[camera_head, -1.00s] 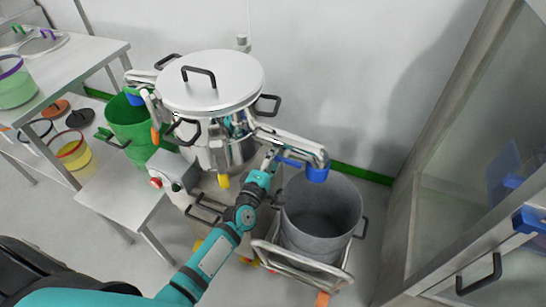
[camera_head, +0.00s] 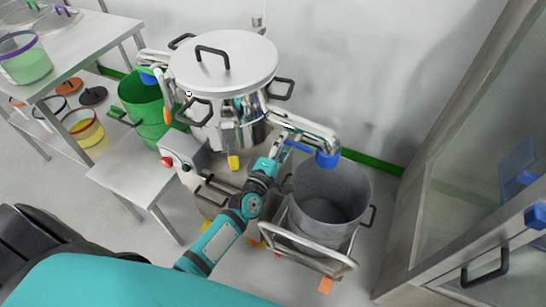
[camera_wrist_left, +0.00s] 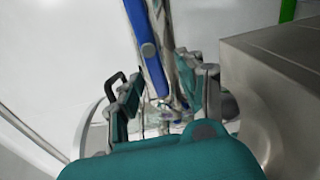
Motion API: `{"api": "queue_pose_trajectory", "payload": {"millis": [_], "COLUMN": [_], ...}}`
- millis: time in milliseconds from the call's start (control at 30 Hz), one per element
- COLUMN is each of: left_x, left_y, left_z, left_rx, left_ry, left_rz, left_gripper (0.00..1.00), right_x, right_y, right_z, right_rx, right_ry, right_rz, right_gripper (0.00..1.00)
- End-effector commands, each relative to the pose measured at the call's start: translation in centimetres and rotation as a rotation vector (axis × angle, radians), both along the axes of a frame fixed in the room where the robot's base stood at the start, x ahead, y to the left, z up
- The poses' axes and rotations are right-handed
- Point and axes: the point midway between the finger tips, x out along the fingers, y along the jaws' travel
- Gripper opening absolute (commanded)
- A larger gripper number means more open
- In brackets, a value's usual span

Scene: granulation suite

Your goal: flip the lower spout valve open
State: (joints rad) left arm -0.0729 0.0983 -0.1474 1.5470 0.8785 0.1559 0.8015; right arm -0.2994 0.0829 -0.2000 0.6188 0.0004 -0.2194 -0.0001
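The lower spout (camera_head: 312,128) comes out of the steel vessel's right side and ends in a blue mouth (camera_head: 327,160) above a grey bin. A blue valve lever (camera_head: 298,146) shows beside the spout; in the left wrist view the long blue lever (camera_wrist_left: 146,50) runs down from the top edge. My left gripper (camera_head: 281,146) is right at the spout, close to the lever. In the wrist view its fingers (camera_wrist_left: 158,95) are spread, with the lever's lower end seen between them; I cannot tell whether they touch it. My right gripper does not show.
The steel vessel (camera_head: 223,62) with black handles stands against the wall. The grey bin (camera_head: 330,195) sits on a trolley frame (camera_head: 310,257). A green bin (camera_head: 143,108) and shelves (camera_head: 75,70) stand left. A steel cabinet (camera_head: 490,262) stands right.

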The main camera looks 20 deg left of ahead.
Motion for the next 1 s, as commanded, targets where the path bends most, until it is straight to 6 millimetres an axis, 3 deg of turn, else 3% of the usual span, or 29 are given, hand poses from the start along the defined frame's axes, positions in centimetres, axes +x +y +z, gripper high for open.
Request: {"api": "queue_pose_trajectory", "payload": {"millis": [300,500,1000], "left_x": [-6.9,-9.7,-10.5], "left_y": [0.3,0.4,0.4], "left_z": [-0.2,-0.1,0.0], "left_rx": [0.001,0.0,0.0], "left_ry": [0.004,0.002,0.001], "left_rz": [0.0,0.0,0.001], "left_gripper": [0.38,0.38,0.38], "right_x": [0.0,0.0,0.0], "right_y": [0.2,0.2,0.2], "right_z": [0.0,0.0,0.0], "right_rx": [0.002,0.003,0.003], "right_ry": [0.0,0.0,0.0], "right_rz": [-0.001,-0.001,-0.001], "right_gripper": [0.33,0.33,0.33]}}
